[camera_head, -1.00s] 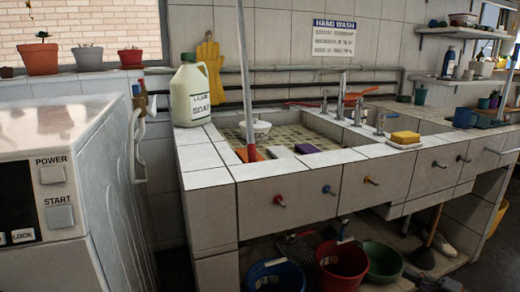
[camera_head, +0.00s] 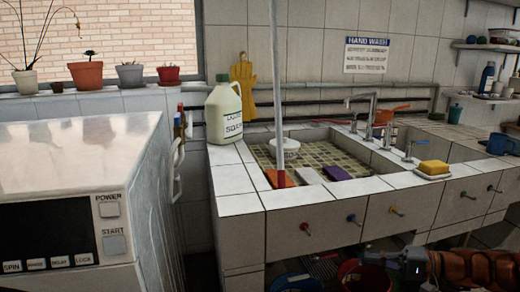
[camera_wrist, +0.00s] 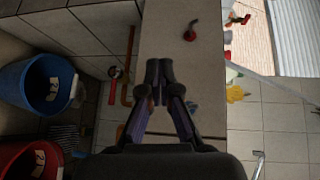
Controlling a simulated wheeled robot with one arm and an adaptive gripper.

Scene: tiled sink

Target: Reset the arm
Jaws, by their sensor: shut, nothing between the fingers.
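My gripper (camera_wrist: 160,68) is in the middle of the wrist view, with its fingertips together and nothing between them. It points toward the tiled sink front, which carries a red knob (camera_wrist: 190,32). In the head view my arm comes in at the lower right, and my gripper (camera_head: 372,257) is low in front of the sink cabinet, below the knobs. Its fingers are small and dark there, and they are hard to make out.
Under the sink are a blue bucket (camera_wrist: 38,84) and a red bucket (camera_wrist: 35,158). A soap jug (camera_head: 224,114), a yellow sponge (camera_head: 433,167) and a tall pole (camera_head: 276,90) stand around the basin.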

